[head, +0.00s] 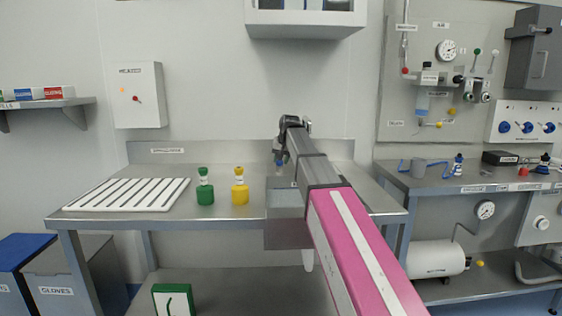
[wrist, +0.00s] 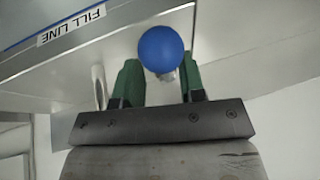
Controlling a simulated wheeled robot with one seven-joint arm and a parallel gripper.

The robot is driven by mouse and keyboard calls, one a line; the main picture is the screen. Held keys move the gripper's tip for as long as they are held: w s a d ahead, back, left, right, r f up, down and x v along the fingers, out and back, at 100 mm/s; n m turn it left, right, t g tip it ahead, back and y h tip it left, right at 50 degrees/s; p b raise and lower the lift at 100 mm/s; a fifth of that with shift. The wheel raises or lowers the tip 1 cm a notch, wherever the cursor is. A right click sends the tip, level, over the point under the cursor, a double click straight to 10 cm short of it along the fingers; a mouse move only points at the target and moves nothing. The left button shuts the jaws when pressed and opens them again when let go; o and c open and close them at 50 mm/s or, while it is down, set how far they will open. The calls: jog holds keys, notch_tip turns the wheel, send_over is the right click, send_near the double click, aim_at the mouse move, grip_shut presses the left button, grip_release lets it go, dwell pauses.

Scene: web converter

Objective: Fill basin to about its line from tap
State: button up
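The steel basin (head: 288,236) is set into the bench, partly covered by my arm. I cannot tell its water level. In the wrist view a FILL LINE label (wrist: 71,25) sits beside a blue line on pale metal, upside down. A round blue knob (wrist: 160,48) stands at the green fingertips of my gripper (wrist: 161,72), with a small grey piece below it. The fingers are apart on either side of the knob; whether they press on it is unclear. In the head view my gripper (head: 281,160) is above the basin's back, near a small blue spot. The tap spout is not clearly visible.
A white slatted rack (head: 128,194), a green bottle (head: 205,192) and a yellow bottle (head: 240,190) stand on the bench left of the basin. A white cabinet (head: 303,16) hangs above. A second bench (head: 455,180) with equipment is at right.

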jog(key=v, duration=1)
